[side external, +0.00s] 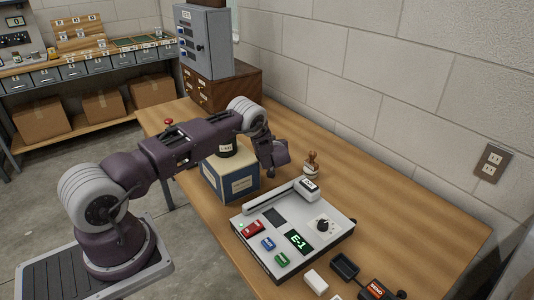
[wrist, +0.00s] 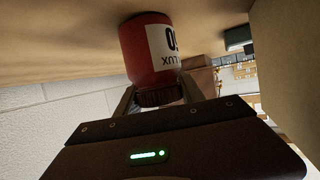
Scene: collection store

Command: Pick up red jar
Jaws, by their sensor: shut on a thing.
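The red jar (wrist: 138,58) shows in the wrist view, upside down in that picture, with a white label and a dark ribbed cap (wrist: 160,97). My gripper (wrist: 165,100) is shut on the jar at its cap, with a finger on each side. The jar's base is at or close to the wooden table top; I cannot tell whether it touches. In the side external view my gripper (side external: 269,172) is low over the table, just behind the blue box. The jar cannot be made out there.
A blue box (side external: 232,186) with a pale top stands close beside my gripper. A rubber stamp (side external: 311,165) stands to the right. A grey device (side external: 335,238) with buttons is in front. The table (side external: 385,190) is clear along the wall.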

